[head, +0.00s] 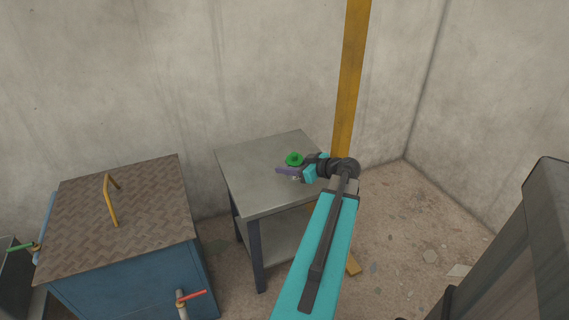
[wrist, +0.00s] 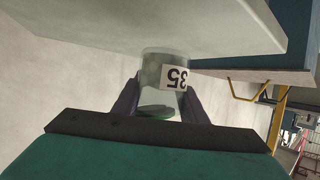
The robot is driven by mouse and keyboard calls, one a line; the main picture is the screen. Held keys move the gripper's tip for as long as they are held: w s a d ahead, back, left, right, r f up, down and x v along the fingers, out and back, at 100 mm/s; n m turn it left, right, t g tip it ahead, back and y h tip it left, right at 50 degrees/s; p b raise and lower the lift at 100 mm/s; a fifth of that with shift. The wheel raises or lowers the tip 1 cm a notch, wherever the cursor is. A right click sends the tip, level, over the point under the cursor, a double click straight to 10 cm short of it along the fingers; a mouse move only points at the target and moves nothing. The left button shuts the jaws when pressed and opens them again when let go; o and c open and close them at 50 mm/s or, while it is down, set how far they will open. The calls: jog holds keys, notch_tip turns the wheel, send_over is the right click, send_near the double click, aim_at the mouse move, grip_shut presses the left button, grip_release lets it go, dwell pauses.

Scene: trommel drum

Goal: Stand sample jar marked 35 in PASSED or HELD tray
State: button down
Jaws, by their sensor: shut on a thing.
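The sample jar (wrist: 152,68) shows in the wrist view as a clear jar with a white label reading 35, upside down in that picture. Its green lid (head: 294,158) shows in the head view, facing up, so the jar looks upright. My gripper (head: 289,170) is shut on the jar, with one purple finger on each side of it. The jar is over the grey metal table (head: 264,190); I cannot tell whether its base touches the top. No PASSED or HELD tray shows in either view.
A blue cabinet (head: 130,281) with a brown tread-plate top and yellow handle (head: 109,200) stands left of the table. A yellow post (head: 350,80) rises behind my arm. The table's left part is bare.

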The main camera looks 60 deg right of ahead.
jog(key=shift+s+a, duration=0.15)
jog(key=shift+s, duration=0.05)
jog(key=shift+r, duration=0.15)
dwell(0.5)
notch_tip(320, 180, up, 10)
jog(key=p, duration=1)
